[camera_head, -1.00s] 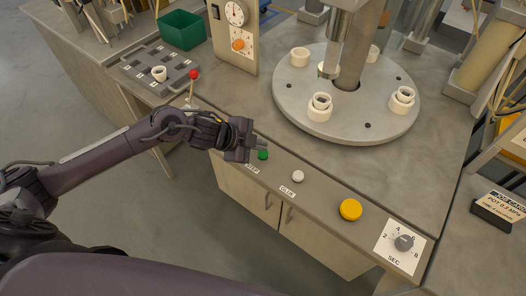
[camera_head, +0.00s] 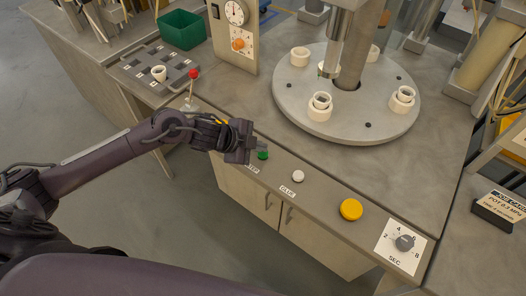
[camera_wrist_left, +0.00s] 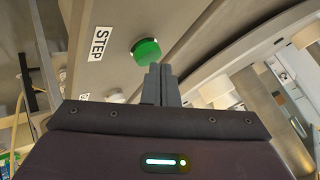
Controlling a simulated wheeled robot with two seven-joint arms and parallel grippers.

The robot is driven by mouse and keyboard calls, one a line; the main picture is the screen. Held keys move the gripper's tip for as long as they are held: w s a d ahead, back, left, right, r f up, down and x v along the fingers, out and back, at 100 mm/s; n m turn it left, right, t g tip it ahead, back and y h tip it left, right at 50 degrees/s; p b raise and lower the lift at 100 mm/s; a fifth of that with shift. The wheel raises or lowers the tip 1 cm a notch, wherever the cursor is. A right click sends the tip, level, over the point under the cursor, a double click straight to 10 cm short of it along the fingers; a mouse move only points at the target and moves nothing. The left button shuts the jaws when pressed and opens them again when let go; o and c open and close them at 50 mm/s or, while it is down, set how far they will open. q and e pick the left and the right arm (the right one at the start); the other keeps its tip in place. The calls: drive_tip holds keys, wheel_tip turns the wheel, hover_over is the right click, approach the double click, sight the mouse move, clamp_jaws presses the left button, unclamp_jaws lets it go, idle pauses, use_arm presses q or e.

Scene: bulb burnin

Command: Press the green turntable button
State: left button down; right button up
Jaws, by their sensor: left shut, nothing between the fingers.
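The green button (camera_head: 263,155) sits on the front strip of the bench, by the STEP label (camera_head: 252,169). My left gripper (camera_head: 258,146) is shut and empty, with its fingertips close to the button's far side in the head view. In the left wrist view the green button (camera_wrist_left: 146,51) shows just beyond the shut fingertips (camera_wrist_left: 160,68). I cannot tell whether they touch it. The round grey turntable (camera_head: 345,100) stands behind, carrying several white sockets. My right gripper is not in view.
To the right along the strip are a white button (camera_head: 298,176), a yellow button (camera_head: 351,209) and a SEC dial (camera_head: 404,242). A red-knobbed lever (camera_head: 193,74) stands behind my left wrist. A slotted tray (camera_head: 140,66) and green bin (camera_head: 181,30) are at the back left.

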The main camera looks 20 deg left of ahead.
sight(259, 154)
use_arm(q)
drive_tip(key=shift+f+b, duration=0.3)
drive_tip(key=shift+f, duration=0.2)
idle(0.5)
idle(0.3)
drive_tip(key=shift+r+p, duration=0.95)
wheel_tip(259, 154, up, 5)
drive_tip(key=p, duration=0.5)
idle(0.5)
